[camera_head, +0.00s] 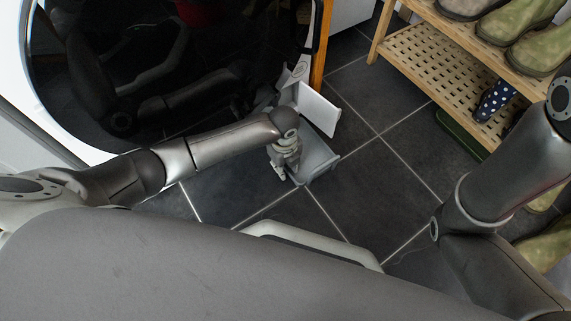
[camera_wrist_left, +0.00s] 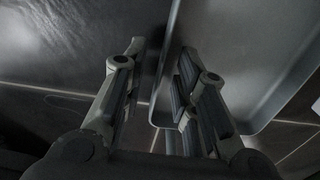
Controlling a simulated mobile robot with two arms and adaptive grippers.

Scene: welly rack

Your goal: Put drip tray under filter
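The grey drip tray (camera_head: 320,163) lies low at the floor, in front of the washing machine's lower right corner. It also fills the right half of the left wrist view (camera_wrist_left: 245,45). A white flap (camera_head: 318,108) stands out from the machine just above and behind the tray, at the filter area; the filter itself I cannot make out. My left gripper (camera_head: 287,172) is at the tray's left side, pointing down. In the wrist view its fingers (camera_wrist_left: 160,65) are apart, with the tray's near rim running between them. My right gripper is out of view.
The washing machine's dark round door (camera_head: 170,70) is at the upper left. A wooden slatted rack (camera_head: 415,55) with green wellies (camera_head: 520,30) and a blue polka-dot boot (camera_head: 492,100) stands at the right. Dark floor tiles (camera_head: 375,190) between are clear.

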